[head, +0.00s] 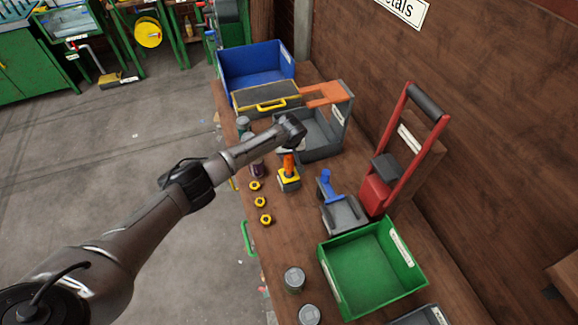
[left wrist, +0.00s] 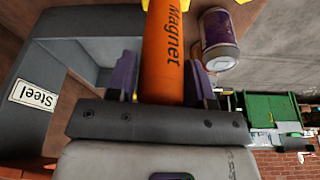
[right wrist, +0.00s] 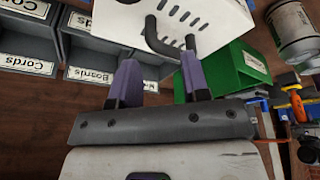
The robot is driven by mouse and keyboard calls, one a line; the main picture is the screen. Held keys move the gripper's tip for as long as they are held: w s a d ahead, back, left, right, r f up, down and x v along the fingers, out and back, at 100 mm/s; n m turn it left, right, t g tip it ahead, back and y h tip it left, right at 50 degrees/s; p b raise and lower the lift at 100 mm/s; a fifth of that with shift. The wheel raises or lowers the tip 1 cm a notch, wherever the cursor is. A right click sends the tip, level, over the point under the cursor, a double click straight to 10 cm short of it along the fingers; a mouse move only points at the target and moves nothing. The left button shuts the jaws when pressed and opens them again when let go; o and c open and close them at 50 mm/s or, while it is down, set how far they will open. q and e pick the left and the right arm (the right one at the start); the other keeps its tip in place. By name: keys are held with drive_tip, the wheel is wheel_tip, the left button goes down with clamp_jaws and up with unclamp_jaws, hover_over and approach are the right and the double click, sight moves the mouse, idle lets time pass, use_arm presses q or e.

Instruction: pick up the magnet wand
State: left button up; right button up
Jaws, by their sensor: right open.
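The magnet wand (head: 289,164) has an orange handle and stands upright on a yellow and black base on the brown bench. In the left wrist view its orange handle (left wrist: 163,60) reads "Magnet" and lies between my purple-padded fingers. My left gripper (left wrist: 160,85) is open around the handle; its fingers are set wide, and I cannot tell whether either pad touches. In the head view the left gripper (head: 293,142) comes down just above and behind the handle. My right gripper (right wrist: 155,80) is open with nothing between its fingers, and is outside the head view.
A grey bin (head: 325,154) marked "Steel" in the left wrist view is behind the wand. A blue-handled tool (head: 328,187), a red-framed tool (head: 374,195) and a green bin (head: 350,296) stand right.

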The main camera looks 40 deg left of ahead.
use_arm(q)
drive_tip(key=c, duration=0.6)
drive_tip(key=shift+c, duration=0.2)
